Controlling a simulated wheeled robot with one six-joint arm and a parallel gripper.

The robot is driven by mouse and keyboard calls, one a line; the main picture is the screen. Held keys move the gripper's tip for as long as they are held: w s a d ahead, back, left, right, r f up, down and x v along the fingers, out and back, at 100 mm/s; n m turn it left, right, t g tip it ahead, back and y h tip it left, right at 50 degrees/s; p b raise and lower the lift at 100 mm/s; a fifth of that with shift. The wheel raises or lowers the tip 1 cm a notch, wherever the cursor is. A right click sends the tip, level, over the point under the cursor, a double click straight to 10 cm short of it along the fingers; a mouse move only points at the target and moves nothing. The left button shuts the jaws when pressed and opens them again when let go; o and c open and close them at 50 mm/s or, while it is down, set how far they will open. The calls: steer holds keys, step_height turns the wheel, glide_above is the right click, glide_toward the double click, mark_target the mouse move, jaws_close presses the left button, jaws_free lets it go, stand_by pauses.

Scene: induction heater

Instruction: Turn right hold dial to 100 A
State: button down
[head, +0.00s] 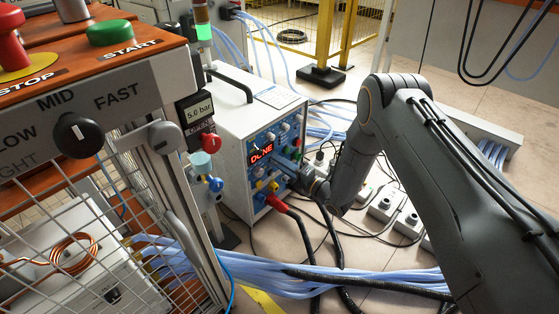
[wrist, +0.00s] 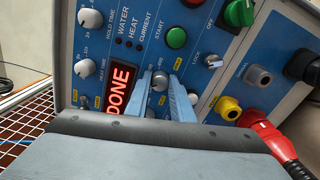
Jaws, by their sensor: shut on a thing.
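The induction heater (head: 222,122) is a white box with a blue front panel. Its red display (head: 262,153) reads DONE and also shows in the wrist view (wrist: 120,88). My gripper (wrist: 161,84) has its two blue fingers on either side of a small grey dial (wrist: 159,79) right of the display, shut on it. The fingers hide part of the dial's surroundings, and I cannot read its setting. Another grey knob (wrist: 193,99) sits just right of the fingers. In the head view my gripper (head: 288,163) meets the panel and the held dial is hidden.
Left of the display are the hold time dial (wrist: 90,18) and the heat time dial (wrist: 82,68). A green start button (wrist: 176,38), a green switch (wrist: 238,13) and a red plug (wrist: 262,130) lie to the right. Cables cover the floor. A control stand (head: 90,95) is at left.

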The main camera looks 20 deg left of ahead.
steer(key=n+p, duration=0.3)
steer(key=n, duration=0.3)
steer(key=shift+n+p, duration=0.3)
steer(key=shift+p, duration=0.05)
stand_by(0.5)
steer(key=c, duration=1.5)
jaws_free()
steer(key=shift+c, duration=0.2)
steer(key=shift+d, duration=0.1)
steer(key=p+v, duration=0.2)
steer(key=v, duration=0.5)
steer(key=shift+s+d, duration=0.2)
steer(key=shift+d, duration=0.1)
